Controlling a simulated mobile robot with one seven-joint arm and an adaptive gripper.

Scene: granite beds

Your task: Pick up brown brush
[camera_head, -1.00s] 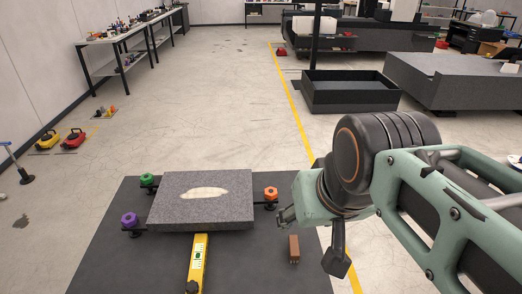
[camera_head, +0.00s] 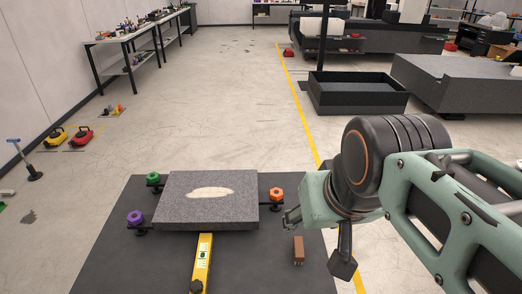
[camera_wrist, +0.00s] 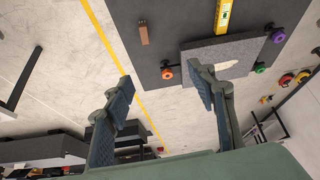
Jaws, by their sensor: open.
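The brown brush (camera_head: 298,250) is a small block-like thing on the dark mat (camera_head: 110,270), right of the granite slab's front corner. It also shows in the wrist view (camera_wrist: 144,34), near the top. My gripper (camera_head: 318,233) is above and to the right of the brush in the head view, apart from it. In the wrist view my gripper (camera_wrist: 160,92) has its two fingers wide apart with nothing between them, and the brush lies beyond the fingertips.
The speckled granite slab (camera_head: 180,208) rests on the mat with orange (camera_head: 277,194), green (camera_head: 153,178) and purple (camera_head: 135,217) knobs beside it. A yellow level (camera_head: 203,262) lies in front of it. The mat around the brush is bare. A black tray (camera_head: 350,98) stands behind on open floor.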

